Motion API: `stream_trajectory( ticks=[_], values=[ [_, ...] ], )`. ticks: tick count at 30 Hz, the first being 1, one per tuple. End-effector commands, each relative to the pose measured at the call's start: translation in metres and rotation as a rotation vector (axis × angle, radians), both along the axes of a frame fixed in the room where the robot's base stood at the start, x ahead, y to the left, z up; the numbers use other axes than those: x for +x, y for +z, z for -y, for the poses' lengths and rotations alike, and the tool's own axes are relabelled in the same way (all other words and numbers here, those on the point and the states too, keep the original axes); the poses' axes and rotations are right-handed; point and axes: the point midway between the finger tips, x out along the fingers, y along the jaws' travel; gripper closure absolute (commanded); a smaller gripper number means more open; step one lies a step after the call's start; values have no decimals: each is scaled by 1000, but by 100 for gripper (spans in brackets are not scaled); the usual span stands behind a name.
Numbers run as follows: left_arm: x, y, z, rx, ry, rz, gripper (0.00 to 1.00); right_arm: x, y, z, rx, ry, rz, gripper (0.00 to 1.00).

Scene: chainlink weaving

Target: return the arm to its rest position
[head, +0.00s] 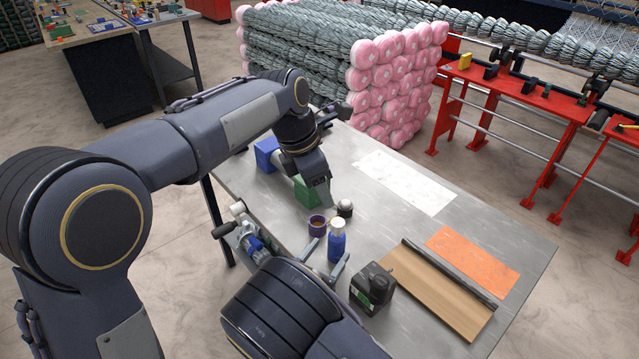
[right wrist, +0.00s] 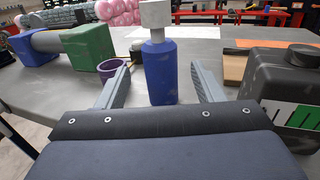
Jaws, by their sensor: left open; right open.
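My left gripper (head: 322,190) hangs over the table, in front of the green block (head: 306,194); it is open, with its fingertips partly unclear. My right gripper (head: 328,258) is low at the near side of the table. In the right wrist view its two fingers (right wrist: 160,84) are spread wide, one on each side of a blue bottle (right wrist: 160,72) with a pale cap. A gap shows between the bottle and each finger. The bottle stands upright in the head view (head: 337,243). My right forearm hides part of the near table edge.
A purple cup (head: 317,225), a small dark-and-white round item (head: 345,208) and a black jug (head: 373,288) stand close to the bottle. A blue block (head: 267,154) is behind the green one. A wooden board (head: 440,290) and orange sheet (head: 472,260) lie right. The table's far right is clear.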

Motion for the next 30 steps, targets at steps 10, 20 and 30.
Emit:
stream_trajectory(
  ticks=[10,20,30],
  values=[
    [0,-4,0,0,0,0,49,-15,0,-7,0,-2,-1,39],
    [0,-2,0,0,0,0,49,-15,2,-7,0,-1,-1,39],
    [0,53,0,0,0,0,49,-15,57,-7,0,-1,-1,39]
  ],
)
